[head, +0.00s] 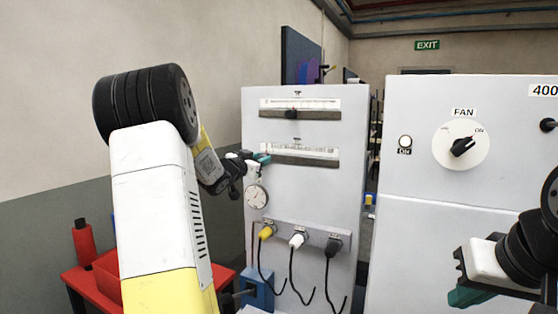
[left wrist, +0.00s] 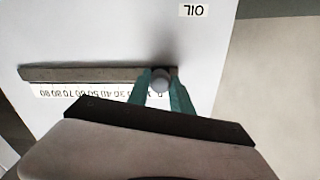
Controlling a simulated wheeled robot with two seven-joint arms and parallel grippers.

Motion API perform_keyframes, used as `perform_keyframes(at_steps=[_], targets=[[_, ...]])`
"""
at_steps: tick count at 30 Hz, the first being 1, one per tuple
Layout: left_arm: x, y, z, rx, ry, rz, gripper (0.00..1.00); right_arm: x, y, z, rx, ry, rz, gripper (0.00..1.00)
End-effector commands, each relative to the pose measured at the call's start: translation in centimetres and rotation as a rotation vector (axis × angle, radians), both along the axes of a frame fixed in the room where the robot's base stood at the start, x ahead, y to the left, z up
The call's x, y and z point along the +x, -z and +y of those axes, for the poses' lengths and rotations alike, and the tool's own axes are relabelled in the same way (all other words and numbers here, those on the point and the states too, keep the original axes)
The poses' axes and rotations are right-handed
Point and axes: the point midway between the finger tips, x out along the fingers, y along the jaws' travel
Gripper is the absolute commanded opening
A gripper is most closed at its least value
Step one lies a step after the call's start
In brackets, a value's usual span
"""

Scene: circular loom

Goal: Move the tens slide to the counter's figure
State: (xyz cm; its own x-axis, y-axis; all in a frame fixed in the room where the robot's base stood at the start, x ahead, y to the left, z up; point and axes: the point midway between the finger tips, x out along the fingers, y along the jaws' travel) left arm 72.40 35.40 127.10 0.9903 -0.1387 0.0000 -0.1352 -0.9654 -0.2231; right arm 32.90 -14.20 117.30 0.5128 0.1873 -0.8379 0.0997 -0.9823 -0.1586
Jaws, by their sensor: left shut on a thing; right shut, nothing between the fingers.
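The lower slide (head: 318,161) on the grey panel is a dark slotted strip under a figured scale. In the left wrist view this track (left wrist: 80,74) appears upside down, its scale (left wrist: 85,91) figured in tens. My left gripper (head: 262,158) is at the left end of the lower slide. The left wrist view shows its green fingers (left wrist: 163,88) shut on the round grey slide knob (left wrist: 160,80), near the low end of the scale. My right gripper (head: 466,296) is shut and empty at the lower right, away from the panel. I cannot make out a counter figure.
An upper slide (head: 325,114) with a dark knob (head: 291,113) is above. Below are a round gauge (head: 256,196) and yellow, white and black plugs with hanging cables. A FAN dial (head: 460,145) is on the right cabinet. A red table (head: 75,283) stands at the left.

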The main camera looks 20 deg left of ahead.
Motion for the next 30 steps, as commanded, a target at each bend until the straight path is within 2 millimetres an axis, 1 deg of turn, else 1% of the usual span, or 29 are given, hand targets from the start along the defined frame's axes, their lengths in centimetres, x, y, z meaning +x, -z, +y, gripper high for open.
perform_keyframes(at_steps=[14, 17, 21, 24, 26, 30], targets=[[0.0, 0.0, 0.1, 0.0, -0.001, 0.001, 0.0, 0.0, 0.0, 0.0, 0.0, 0.0, 0.0, 0.0], [-0.1, 0.0, -0.9, 0.0, 0.002, -0.001, 0.0, 0.0, 0.0, 0.0, 0.0, 0.0, 0.0, 0.0], [-0.4, -0.1, -3.5, -0.001, 0.005, -0.002, 0.0, 0.0, 0.0, 0.0, 0.0, 0.0, 0.0, 0.0], [-0.6, 0.0, -4.7, -0.001, 0.003, 0.001, 0.0, 0.0, 0.0, 0.0, 0.0, 0.0, 0.0, 0.0], [-0.7, 0.0, -5.0, -0.001, 0.002, 0.001, 0.0, 0.0, 0.0, 0.0, 0.0, 0.0, 0.0, 0.0], [-0.7, 0.0, -5.0, 0.0, 0.0, 0.0, 0.0, 0.0, 0.0, 0.0, 0.0, 0.0, 0.0, 0.0]])
